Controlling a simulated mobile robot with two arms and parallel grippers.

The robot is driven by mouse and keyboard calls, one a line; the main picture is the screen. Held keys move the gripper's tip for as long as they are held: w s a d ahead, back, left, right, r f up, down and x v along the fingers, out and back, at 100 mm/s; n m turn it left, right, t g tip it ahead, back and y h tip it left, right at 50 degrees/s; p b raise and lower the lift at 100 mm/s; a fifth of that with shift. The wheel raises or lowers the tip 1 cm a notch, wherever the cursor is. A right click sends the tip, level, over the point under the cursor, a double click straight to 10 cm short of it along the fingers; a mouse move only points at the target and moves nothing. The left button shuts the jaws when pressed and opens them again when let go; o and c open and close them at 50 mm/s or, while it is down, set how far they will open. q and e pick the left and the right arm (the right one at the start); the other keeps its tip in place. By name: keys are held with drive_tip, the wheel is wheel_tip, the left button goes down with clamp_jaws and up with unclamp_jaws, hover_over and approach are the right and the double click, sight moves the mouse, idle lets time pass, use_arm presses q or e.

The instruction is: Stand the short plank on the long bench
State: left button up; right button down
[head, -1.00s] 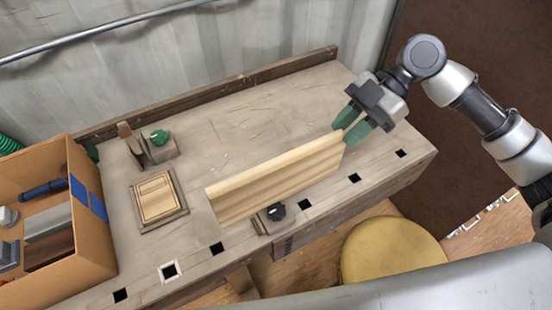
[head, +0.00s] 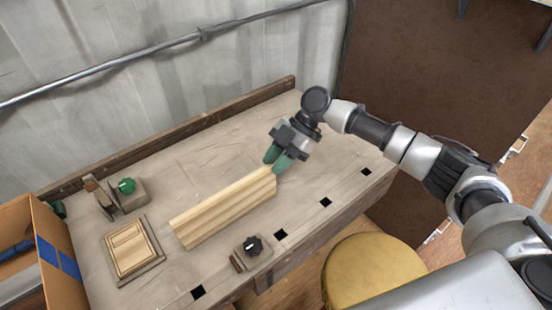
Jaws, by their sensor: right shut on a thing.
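The short plank (head: 225,208) is a pale wooden board, long side running from lower left to upper right over the middle of the long bench (head: 330,165). It appears to be on its long edge, with a broad face toward me. My right gripper (head: 279,160) is shut on the plank's far right end, its green fingertips at the upper corner. Whether the plank's lower edge touches the bench top I cannot tell. My left gripper is not in view.
A framed wooden block (head: 130,248) and a green-knobbed fixture (head: 127,187) stand left of the plank. A black-knobbed clamp (head: 252,246) sits at the front edge near several square holes. A cardboard box (head: 58,262) is at left, a yellow stool (head: 372,272) in front. The bench's right end is clear.

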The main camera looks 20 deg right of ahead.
drive_tip(key=c, duration=0.9)
unclamp_jaws()
drive_tip(key=shift+c, duration=0.2)
drive_tip(key=b+v, duration=0.2)
drive_tip(key=v, duration=1)
drive_tip(key=shift+s, duration=0.1)
